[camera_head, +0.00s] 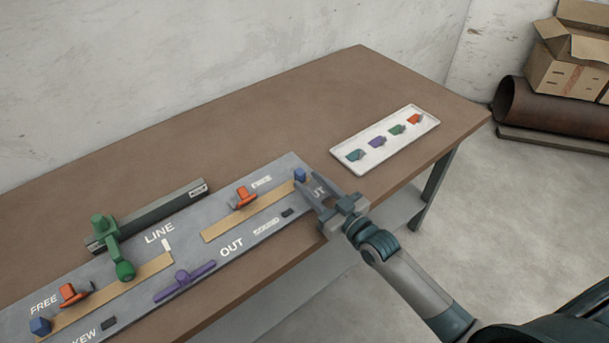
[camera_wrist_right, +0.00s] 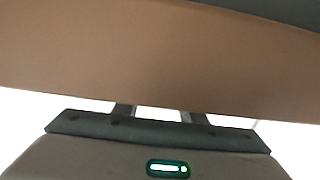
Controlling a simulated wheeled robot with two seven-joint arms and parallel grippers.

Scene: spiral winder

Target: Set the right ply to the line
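The right ply appears to be the tan strip (camera_head: 248,217) on the grey panel (camera_head: 215,258), with a blue block (camera_head: 300,174) at its right end. A red clamp-like piece (camera_head: 243,197) stands at its upper edge. The word LINE and a white mark (camera_head: 167,245) lie to its left. My right gripper (camera_head: 310,178) is at the panel's right end with its fingers spread, its tips close to the blue block. I cannot tell whether they touch it. In the right wrist view the fingers (camera_wrist_right: 157,112) stand apart with no block visible between them. My left gripper is out of view.
A second tan strip (camera_head: 110,292) has a blue block (camera_head: 40,326) and a red piece (camera_head: 70,293). A green lever (camera_head: 112,247), dark bar (camera_head: 160,212) and purple handle (camera_head: 184,281) are nearby. A white tray (camera_head: 348,166) holds several coloured pieces on the brown table (camera_head: 300,110).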

